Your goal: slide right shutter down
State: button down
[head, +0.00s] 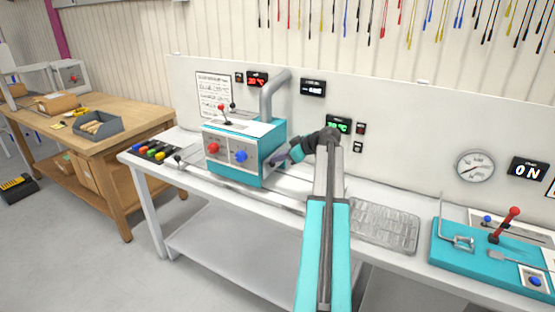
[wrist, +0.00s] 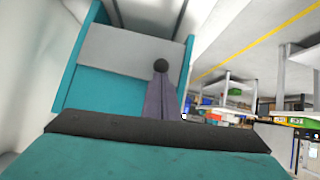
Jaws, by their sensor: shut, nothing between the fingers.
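The teal and white machine (head: 240,153) stands on the long bench, left of my arm. Its right side faces my gripper (head: 272,160) and is mostly hidden in the head view. In the wrist view, a light grey shutter panel (wrist: 115,50) sits between teal edges and carries a round black knob (wrist: 161,66). Bare teal surface (wrist: 100,90) shows below the panel in that picture. My gripper (wrist: 160,82) is shut and empty, its tips at the knob's lower edge. I cannot tell whether they touch it.
A grey pipe (head: 272,92) rises from the machine's top to the wall panel. A keyboard-like grey plate (head: 380,225) and a teal fixture with a red lever (head: 508,222) are farther right on the bench. Coloured handles (head: 152,151) lie to the machine's left.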

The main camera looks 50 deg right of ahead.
aim_at(268, 171)
jog(key=shift+f+b, duration=1.8)
jog(key=shift+f, duration=0.4)
jog(key=shift+a+r, duration=0.1)
jog(key=shift+r, duration=0.05)
jog(key=shift+r, duration=0.6)
jog(key=w+r+b+v, duration=0.1)
jog(key=v, duration=1.1)
jog(key=shift+s+a+r+b, duration=0.2)
jog(key=shift+r+b, duration=0.1)
jog(key=shift+b, duration=0.1)
jog(key=shift+w, duration=0.1)
